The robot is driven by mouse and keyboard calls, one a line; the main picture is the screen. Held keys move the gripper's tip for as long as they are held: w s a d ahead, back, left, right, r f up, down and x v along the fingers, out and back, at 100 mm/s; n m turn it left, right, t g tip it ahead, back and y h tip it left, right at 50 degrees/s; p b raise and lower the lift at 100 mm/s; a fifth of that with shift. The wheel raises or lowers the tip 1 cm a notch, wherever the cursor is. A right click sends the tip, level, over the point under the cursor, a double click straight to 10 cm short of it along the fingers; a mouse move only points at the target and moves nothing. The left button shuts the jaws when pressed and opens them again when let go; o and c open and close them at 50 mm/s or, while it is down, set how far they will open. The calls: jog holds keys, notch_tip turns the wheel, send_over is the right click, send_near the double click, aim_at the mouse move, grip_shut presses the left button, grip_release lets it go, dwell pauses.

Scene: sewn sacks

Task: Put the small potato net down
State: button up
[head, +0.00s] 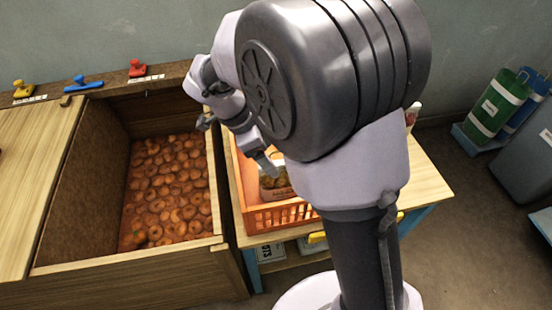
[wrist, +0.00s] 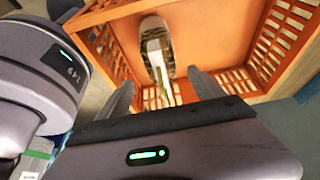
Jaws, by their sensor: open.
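The small potato net (head: 275,186) lies inside an orange crate (head: 283,216), yellowish-brown with a pale patch, and is partly hidden behind my arm in the head view. In the wrist view the net (wrist: 156,58) is a narrow pale and brown shape in the crate (wrist: 205,30), against its far part. My gripper (wrist: 165,88) is open, its two fingers apart, with nothing seen between them. The net lies beyond the fingertips, roughly in line with the gap. In the head view my gripper (head: 268,160) points down over the crate; whether it touches the net cannot be told.
The crate stands on a wooden-topped table (head: 425,180). To its left is a wooden bin (head: 80,180) filled with round orange-brown produce (head: 170,190). Red, blue and yellow handled items sit on the bin's back ledge. A green cylinder (head: 500,105) stands at the far right.

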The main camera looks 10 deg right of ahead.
jog(key=d+p+v, duration=0.1)
jog(key=v, duration=0.5)
jog(key=s+d+r+n+t+y, duration=0.1)
jog(key=s+r+n+t+y, duration=0.2)
jog(key=s+n, duration=0.3)
jog(key=s+d+r+n+t+y, duration=0.2)
jog(key=s+r+n, duration=0.4)
jog(key=s, duration=0.7)
jog(key=shift+n+t+y, duration=0.4)
jog(key=shift+n+y, duration=0.4)
